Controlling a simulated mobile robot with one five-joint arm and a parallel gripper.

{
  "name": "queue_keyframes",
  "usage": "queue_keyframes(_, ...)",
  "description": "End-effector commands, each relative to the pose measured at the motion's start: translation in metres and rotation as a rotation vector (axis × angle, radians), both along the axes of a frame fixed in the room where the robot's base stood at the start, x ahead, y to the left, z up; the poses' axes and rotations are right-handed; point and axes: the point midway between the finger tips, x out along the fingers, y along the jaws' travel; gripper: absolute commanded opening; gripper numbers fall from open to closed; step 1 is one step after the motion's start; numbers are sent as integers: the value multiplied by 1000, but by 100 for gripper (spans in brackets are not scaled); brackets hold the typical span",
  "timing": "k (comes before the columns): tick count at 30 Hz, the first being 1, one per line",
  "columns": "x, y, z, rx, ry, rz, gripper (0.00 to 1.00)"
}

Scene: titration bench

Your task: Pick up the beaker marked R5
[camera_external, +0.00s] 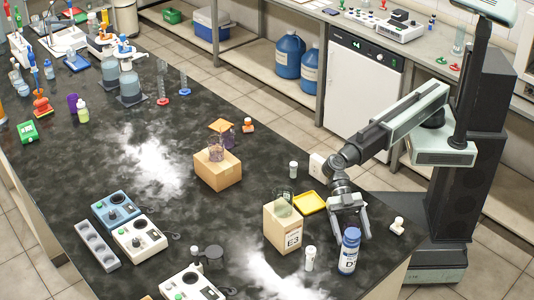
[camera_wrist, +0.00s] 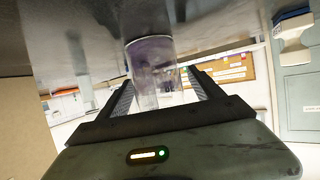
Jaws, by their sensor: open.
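No mark R5 is readable in either view. My gripper (camera_external: 354,232) is open over the right end of the dark bench. In the wrist view, which is upside down, a clear round vessel with a purplish lower part (camera_wrist: 154,62) shows between the spread fingers (camera_wrist: 160,98). Its marking is not legible, and I cannot match it surely to a vessel in the outside view. There, a blue-and-white labelled bottle (camera_external: 349,252) stands just in front of my gripper. One glass beaker (camera_external: 283,201) is on the box marked E3 (camera_external: 282,235); a purple-tinted beaker (camera_external: 216,153) is on a cardboard box (camera_external: 218,175).
A small white bottle (camera_external: 310,258) stands left of the labelled bottle. A yellow tray (camera_external: 310,203) lies behind the E3 box. A white stopper-like object (camera_external: 397,226) is right of my gripper, near the bench edge. Instruments (camera_external: 140,237) fill the front left; the middle bench is mostly clear.

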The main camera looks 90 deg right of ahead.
Motion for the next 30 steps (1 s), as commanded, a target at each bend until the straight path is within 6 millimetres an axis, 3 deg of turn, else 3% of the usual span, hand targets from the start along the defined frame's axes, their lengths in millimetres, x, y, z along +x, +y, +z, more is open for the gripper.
queue_keyframes(7,-2,5,-2,0,0,-1,76)
queue_keyframes(13,-1,5,-2,0,0,-1,20)
queue_keyframes(15,-1,5,-2,0,0,-1,9)
queue_keyframes(23,-1,5,1,0,0,-1,9)
queue_keyframes(30,-1,5,36,0,0,-1,9)
